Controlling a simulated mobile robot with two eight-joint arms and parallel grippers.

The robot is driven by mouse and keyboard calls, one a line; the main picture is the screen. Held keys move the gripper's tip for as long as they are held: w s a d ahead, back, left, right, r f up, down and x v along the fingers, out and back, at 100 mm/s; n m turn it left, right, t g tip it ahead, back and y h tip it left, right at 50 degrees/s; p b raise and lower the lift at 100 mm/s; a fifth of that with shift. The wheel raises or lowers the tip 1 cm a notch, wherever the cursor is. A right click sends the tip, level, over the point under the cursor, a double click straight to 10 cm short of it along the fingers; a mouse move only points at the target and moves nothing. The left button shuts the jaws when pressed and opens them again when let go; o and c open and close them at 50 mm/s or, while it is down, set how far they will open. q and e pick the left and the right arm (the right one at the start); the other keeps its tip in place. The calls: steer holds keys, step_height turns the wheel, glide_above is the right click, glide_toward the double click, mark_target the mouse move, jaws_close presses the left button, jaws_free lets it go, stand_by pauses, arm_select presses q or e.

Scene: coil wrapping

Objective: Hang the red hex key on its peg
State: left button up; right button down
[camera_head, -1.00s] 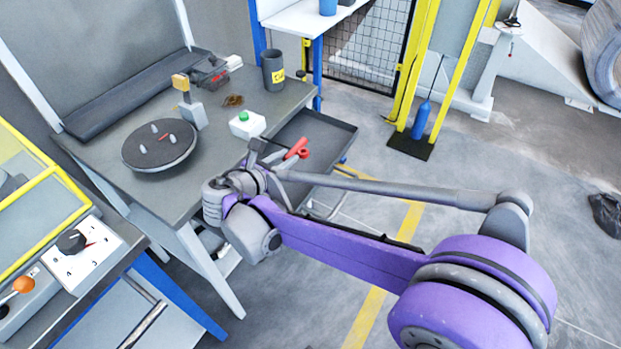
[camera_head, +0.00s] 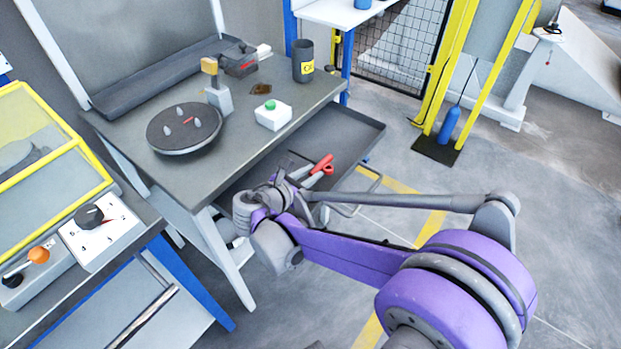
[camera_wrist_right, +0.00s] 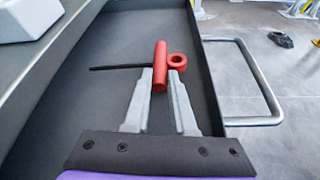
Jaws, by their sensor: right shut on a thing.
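The red hex key (camera_head: 322,163) has a thick red handle, and a red ring sits beside it. In the right wrist view the handle (camera_wrist_right: 160,66) lies between my right gripper's two grey fingers (camera_wrist_right: 162,73), and the ring touches the right fingertip. A thin dark shaft runs left from it. My right gripper (camera_head: 309,173) is shut on the hex key, over the open drawer. Whether the key touches the drawer floor I cannot tell. No peg for the key can be made out. My left gripper is out of view.
The open drawer (camera_head: 352,128) has raised walls and a metal handle (camera_wrist_right: 272,88). On the bench (camera_head: 165,172) above are a round turntable (camera_head: 184,130), a white box with a green button (camera_head: 273,114) and a dark can (camera_head: 303,62). A control panel (camera_head: 100,232) stands at left.

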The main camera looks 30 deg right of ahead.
steer(key=shift+f, duration=0.65)
steer(key=shift+f, duration=0.2)
steer(key=c, duration=0.7)
jaws_free()
steer(key=shift+c, duration=0.2)
steer(key=p+v, duration=0.1)
steer(key=v, duration=0.9)
steer(key=shift+a+r, duration=0.1)
steer(key=shift+a, duration=0.1)
steer(key=shift+s+a+r+p, duration=0.1)
steer(key=shift+s+a+p, duration=0.1)
steer(key=shift+p, duration=0.1)
